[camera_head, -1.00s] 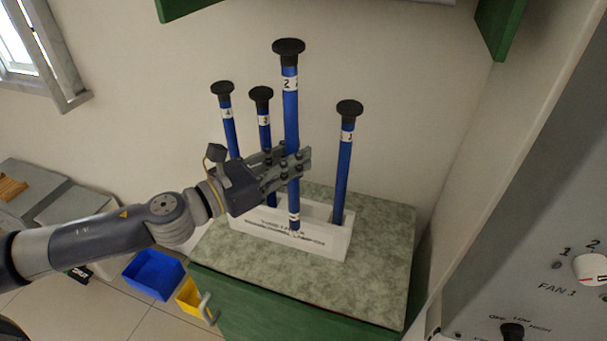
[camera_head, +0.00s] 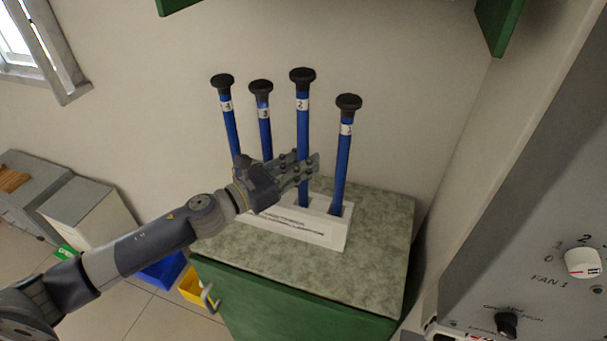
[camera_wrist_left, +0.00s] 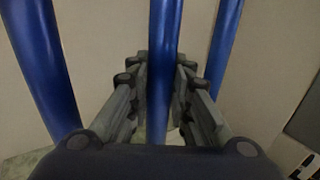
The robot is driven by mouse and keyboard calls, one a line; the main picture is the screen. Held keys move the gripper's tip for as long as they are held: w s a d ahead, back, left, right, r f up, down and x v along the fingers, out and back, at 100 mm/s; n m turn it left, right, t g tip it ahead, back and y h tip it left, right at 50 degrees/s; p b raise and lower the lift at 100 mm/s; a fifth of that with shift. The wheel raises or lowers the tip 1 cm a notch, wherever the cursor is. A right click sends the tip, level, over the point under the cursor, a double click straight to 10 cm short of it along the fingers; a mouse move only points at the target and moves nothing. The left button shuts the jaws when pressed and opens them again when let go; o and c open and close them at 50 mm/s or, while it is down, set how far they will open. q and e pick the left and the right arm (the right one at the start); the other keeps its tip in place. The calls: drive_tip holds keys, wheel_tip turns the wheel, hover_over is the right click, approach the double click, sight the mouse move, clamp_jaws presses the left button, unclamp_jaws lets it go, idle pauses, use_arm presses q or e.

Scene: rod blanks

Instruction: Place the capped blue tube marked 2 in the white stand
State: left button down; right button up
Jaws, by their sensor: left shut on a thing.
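The blue tube marked 2 (camera_head: 303,122), with a black cap, stands upright with its lower end in the white stand (camera_head: 322,233), between tubes 3 and 1. My left gripper (camera_head: 306,170) is shut on this tube above the stand. In the left wrist view the tube (camera_wrist_left: 164,70) runs between the fingers of my gripper (camera_wrist_left: 162,100). The slot around the tube's foot is partly hidden by the fingers and the stand's front wall. My right gripper is not in view.
Capped blue tubes marked 4 (camera_head: 228,118), 3 (camera_head: 264,115) and 1 (camera_head: 345,145) stand in the same white stand. The stand is on a green cabinet (camera_head: 375,265) near the wall. A grey panel with knobs (camera_head: 540,240) rises at the right. The cabinet top's front is clear.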

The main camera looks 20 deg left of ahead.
use_arm(q)
wheel_tip(320, 180, down, 4)
drive_tip(key=shift+w+r, duration=0.15)
drive_tip(key=shift+r, duration=0.05)
drive_tip(key=shift+f, duration=0.15)
drive_tip(key=c, duration=1.6)
unclamp_jaws()
drive_tip(key=shift+o, duration=0.7)
drive_tip(key=shift+r+p, duration=0.2)
drive_tip(key=shift+p, duration=0.1)
